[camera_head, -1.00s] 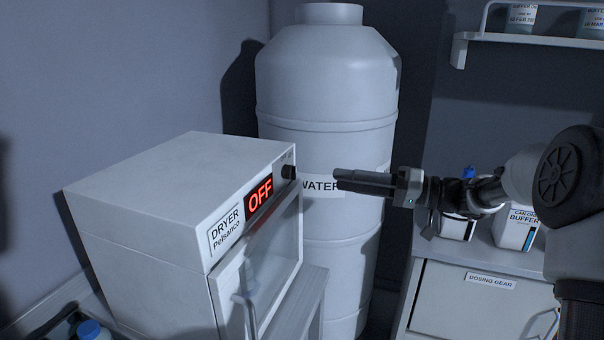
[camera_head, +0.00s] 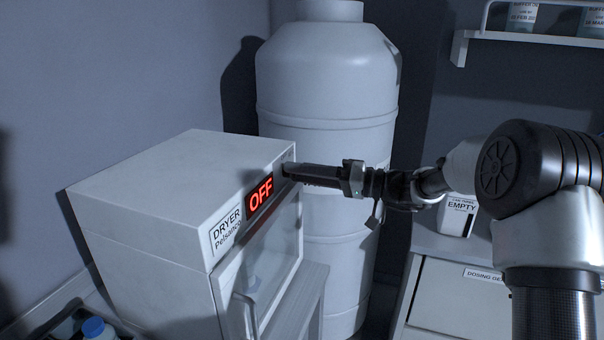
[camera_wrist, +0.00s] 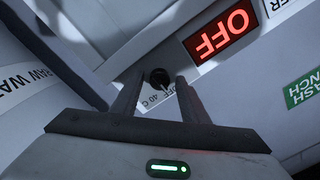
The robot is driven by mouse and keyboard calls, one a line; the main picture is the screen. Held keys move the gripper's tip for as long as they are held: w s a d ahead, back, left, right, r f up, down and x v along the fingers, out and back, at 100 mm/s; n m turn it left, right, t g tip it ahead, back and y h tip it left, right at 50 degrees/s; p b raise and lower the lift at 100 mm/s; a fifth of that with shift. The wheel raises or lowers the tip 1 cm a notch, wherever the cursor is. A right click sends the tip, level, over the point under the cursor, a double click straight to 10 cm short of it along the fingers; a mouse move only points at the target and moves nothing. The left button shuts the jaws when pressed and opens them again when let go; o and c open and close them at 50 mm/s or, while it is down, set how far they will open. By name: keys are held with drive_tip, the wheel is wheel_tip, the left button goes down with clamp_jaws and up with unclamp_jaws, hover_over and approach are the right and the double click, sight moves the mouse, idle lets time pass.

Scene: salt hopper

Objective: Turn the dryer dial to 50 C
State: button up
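The white dryer (camera_head: 150,190) stands at the left in the head view, its red display (camera_head: 260,194) reading OFF. Its small black dial (camera_wrist: 158,77) shows in the wrist view beside that display (camera_wrist: 220,36). Printed marks including OFF and 40 C lie near the dial, partly hidden by a finger. My gripper (camera_wrist: 158,80) is open, with one finger on each side of the dial and small gaps visible. In the head view my gripper (camera_head: 288,171) reaches the dryer's right front corner and hides the dial. I cannot tell whether the fingertips touch the panel.
A large white water tank (camera_head: 325,90) stands just behind the dryer and my gripper. The dryer door has a handle (camera_head: 246,312) below the display. A counter with a drawer marked dosing gear (camera_head: 465,300) is at the right, holding a container marked empty (camera_head: 458,214).

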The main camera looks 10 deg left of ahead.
drive_tip(key=c, duration=0.8)
drive_tip(key=shift+c, duration=0.2)
drive_tip(key=shift+f+m, duration=0.1)
drive_tip(key=shift+m, duration=0.3)
drive_tip(key=shift+m+t+p, duration=0.5)
drive_tip(key=shift+m+p, duration=2)
drive_tip(key=shift+m, duration=7.4)
